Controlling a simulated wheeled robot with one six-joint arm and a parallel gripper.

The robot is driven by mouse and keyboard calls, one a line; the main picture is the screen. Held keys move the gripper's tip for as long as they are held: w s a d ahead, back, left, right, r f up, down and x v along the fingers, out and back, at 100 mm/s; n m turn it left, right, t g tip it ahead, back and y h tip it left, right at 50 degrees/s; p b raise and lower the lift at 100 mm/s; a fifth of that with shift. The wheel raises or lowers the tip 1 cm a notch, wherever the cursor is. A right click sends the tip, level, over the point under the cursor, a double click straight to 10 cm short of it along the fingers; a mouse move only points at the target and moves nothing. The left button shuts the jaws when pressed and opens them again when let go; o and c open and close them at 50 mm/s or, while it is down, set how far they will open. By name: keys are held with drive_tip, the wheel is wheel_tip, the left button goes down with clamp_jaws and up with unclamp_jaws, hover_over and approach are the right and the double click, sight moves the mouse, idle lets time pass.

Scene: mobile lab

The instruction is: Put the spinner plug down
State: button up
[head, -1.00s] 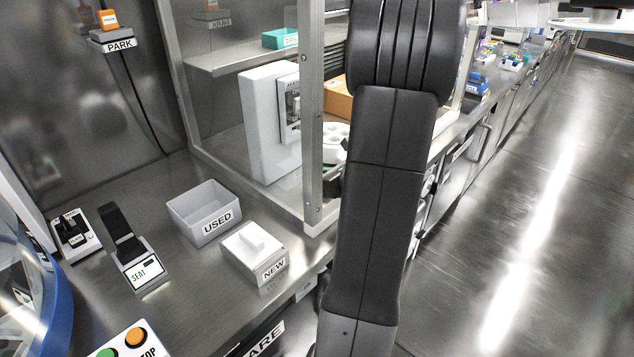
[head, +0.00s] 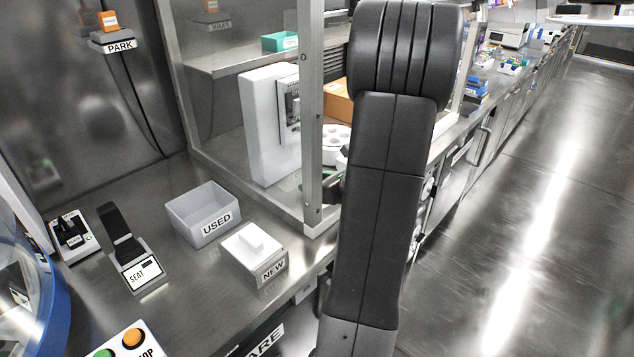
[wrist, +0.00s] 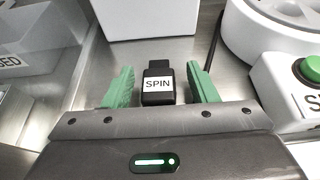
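The spinner plug (wrist: 158,84) is a small black block with a white SPIN label in the wrist view. It sits upright on or just over the steel surface; its underside is hidden. My gripper (wrist: 159,86) has its two green fingers apart, one on each side of the plug, with a visible gap on both sides. In the head view my dark arm hides the plug and most of the gripper.
In the wrist view, a white round device (wrist: 285,35) and a green-button box (wrist: 290,85) stand right, a white block (wrist: 150,18) behind, and a grey bin (wrist: 40,45) left. The head view shows the USED bin (head: 203,214), NEW box (head: 254,256) and a frame post (head: 311,120).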

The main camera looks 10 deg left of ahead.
drive_tip(key=shift+s+f, duration=0.25)
drive_tip(key=shift+f, duration=0.45)
drive_tip(key=shift+w+r+p, duration=0.1)
drive_tip(key=shift+r+p, duration=0.35)
drive_tip(key=shift+r, duration=0.05)
drive_tip(key=p+v, duration=0.1)
drive_tip(key=v, duration=1.1)
drive_tip(key=shift+w+r, duration=0.2)
drive_tip(key=shift+r, duration=0.15)
drive_tip(key=x, duration=1.1)
drive_tip(key=shift+a+b, duration=0.1)
drive_tip(key=shift+b, duration=0.3)
drive_tip(key=shift+w+a+f, duration=0.15)
drive_tip(key=shift+a+f, duration=0.05)
drive_tip(key=shift+f, duration=0.05)
drive_tip(key=shift+f+b, duration=0.25)
drive_tip(key=shift+b, duration=0.05)
